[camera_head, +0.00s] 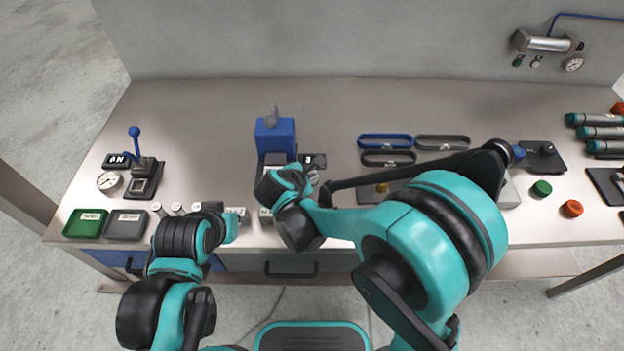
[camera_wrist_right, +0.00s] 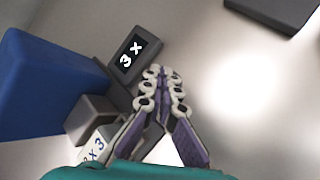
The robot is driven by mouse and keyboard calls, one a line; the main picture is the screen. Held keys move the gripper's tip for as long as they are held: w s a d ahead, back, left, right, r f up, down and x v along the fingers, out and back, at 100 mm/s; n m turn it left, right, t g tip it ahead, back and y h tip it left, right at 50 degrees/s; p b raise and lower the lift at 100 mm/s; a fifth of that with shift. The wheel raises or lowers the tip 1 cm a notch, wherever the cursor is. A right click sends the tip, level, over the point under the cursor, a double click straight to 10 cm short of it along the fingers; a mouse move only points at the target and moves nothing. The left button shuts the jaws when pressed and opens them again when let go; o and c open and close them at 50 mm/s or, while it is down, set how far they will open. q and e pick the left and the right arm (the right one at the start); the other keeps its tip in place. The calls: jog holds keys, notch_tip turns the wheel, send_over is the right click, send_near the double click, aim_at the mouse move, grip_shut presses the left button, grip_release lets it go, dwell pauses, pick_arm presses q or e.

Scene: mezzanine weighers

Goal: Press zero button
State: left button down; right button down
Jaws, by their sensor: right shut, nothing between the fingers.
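A blue machine (camera_head: 275,138) stands on the bench near the middle. It also shows at the left of the right wrist view (camera_wrist_right: 45,88). A small dark display (camera_wrist_right: 134,55) with white characters stands beside it, and it shows in the head view (camera_head: 317,159). I cannot make out a zero button; my right gripper may hide it. My right gripper (camera_wrist_right: 163,75) is shut and empty, its fingertips together just below the display in the wrist view. In the head view it is mostly behind my wrist. My left gripper (camera_head: 229,226) is low at the front edge, its fingers unclear.
At the left are a blue-knobbed lever (camera_head: 135,145), a dial gauge (camera_head: 110,182), a green tray (camera_head: 85,223) and a grey tray (camera_head: 126,224). Oval rings (camera_head: 415,142) lie right of the machine. The bench back is clear.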

jog(key=shift+f, duration=0.2)
jog(key=shift+r, duration=0.15)
jog(key=shift+r+p, duration=0.5)
jog(key=shift+r, duration=0.25)
notch_tip(320, 180, up, 5)
jog(key=p, duration=0.4)
jog(key=shift+r, duration=0.1)
dwell(0.3)
dwell(0.5)
